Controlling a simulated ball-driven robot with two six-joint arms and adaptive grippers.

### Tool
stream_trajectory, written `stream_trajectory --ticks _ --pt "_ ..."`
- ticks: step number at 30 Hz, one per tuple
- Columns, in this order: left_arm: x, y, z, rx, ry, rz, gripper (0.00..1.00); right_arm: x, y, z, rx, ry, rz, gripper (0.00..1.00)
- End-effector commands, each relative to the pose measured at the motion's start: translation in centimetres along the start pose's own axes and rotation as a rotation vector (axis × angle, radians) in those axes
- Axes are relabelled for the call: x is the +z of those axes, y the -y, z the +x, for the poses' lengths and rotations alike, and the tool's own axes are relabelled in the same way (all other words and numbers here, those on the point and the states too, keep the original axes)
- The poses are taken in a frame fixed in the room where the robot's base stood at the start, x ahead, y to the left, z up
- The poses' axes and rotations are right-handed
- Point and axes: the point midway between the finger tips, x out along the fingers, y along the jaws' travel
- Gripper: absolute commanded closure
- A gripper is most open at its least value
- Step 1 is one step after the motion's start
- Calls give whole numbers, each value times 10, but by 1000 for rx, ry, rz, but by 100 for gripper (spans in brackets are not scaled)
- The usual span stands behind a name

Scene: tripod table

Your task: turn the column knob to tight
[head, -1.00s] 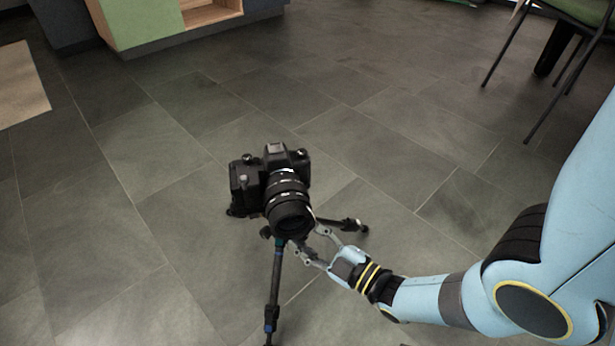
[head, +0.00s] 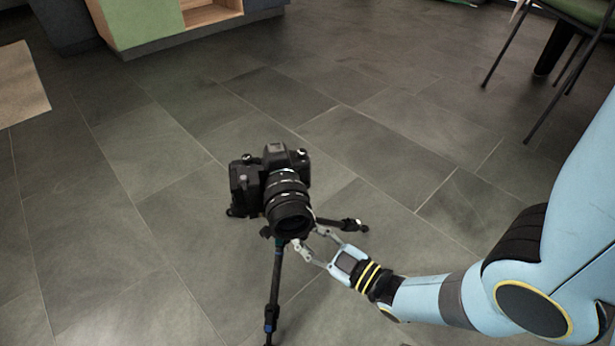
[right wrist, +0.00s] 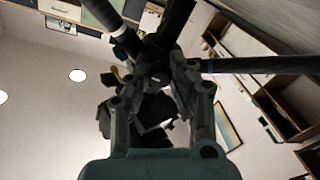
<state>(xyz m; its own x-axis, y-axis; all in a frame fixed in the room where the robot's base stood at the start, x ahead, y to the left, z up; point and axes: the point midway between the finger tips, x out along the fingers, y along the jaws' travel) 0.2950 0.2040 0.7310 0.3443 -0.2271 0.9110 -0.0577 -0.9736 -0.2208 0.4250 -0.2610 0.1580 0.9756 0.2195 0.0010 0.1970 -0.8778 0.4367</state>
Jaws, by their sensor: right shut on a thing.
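A black camera (head: 268,180) with a long lens sits on top of a black tripod (head: 272,290), which stands on the floor in the head view. My right gripper (head: 306,236) reaches in from the right, with its fingertips at the tripod's upper column just below the lens. The right wrist view shows its fingers (right wrist: 158,78) closed on a small dark part at the column, among the tripod legs (right wrist: 262,64). I take this part to be the column knob; its shape and any tight marking are hidden by the fingers and the lens. My left gripper is not in view.
A chair (head: 575,30) stands at the upper right and a green and wood cabinet (head: 140,22) at the upper left. The floor around the tripod is clear.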

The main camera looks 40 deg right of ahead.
Motion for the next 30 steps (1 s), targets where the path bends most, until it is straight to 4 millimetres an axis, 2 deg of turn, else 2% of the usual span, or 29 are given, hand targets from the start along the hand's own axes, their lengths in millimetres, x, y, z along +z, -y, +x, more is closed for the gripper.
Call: stream_trajectory --ticks 30 --pt "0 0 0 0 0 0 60 1 1 -2 -1 5 966 100"
